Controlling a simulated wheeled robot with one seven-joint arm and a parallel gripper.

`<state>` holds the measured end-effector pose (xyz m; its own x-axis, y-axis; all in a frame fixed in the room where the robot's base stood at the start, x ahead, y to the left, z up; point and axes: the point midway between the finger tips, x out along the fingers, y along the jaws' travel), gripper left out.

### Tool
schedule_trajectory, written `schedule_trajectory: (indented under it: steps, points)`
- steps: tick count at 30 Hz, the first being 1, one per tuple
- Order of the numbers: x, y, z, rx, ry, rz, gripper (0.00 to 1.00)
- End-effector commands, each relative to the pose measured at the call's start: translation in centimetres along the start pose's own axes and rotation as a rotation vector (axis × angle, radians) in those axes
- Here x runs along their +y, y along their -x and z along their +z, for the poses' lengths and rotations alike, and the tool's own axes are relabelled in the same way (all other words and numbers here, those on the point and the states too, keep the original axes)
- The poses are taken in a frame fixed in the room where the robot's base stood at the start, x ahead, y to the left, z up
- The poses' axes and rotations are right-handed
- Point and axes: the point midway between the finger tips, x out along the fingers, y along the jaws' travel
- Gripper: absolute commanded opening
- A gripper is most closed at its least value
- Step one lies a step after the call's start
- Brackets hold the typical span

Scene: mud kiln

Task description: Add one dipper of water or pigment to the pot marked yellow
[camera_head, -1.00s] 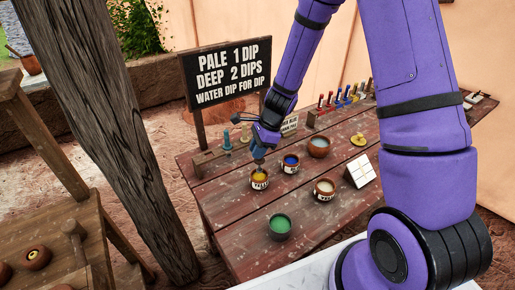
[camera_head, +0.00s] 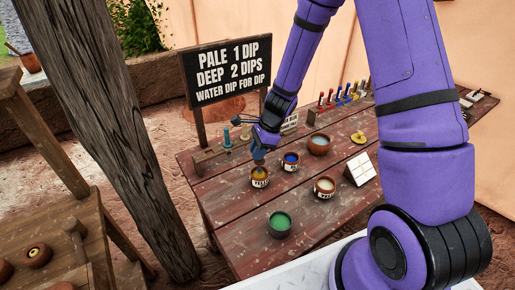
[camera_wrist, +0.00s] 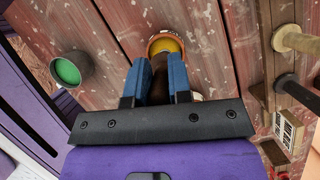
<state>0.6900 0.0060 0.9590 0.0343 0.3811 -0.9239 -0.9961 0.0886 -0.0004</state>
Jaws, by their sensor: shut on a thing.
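The pot marked yellow (camera_head: 260,181) is a small brown pot with a pale label, standing on the red-brown table; yellow shows inside it. In the wrist view the pot (camera_wrist: 152,46) is just beyond my fingertips. My gripper (camera_head: 259,155) is directly over this pot, pointing down. Its blue fingers (camera_wrist: 160,75) are shut on a dark brown handle (camera_wrist: 160,67), which looks like a dipper's. The dipper's lower end is hidden, so I cannot tell if it is in the yellow or above it. A brown bowl (camera_head: 318,148) of pale liquid stands farther back.
A blue pot (camera_head: 290,166) and a cream pot (camera_head: 324,193) stand to the right, a green pot (camera_head: 279,231) nearer. A rack (camera_head: 208,158) with upright handles is left of my gripper. A white tiled block (camera_head: 361,171) is at right. The sign (camera_head: 228,75) stands behind.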

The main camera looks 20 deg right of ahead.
Motion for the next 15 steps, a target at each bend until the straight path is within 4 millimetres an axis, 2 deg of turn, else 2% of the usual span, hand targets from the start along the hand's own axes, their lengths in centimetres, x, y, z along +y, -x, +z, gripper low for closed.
schedule_trajectory:
  steps: [15]
  points:
    - [0.0, -1.7, -0.7, -0.001, -0.002, 0.001, 0.00]
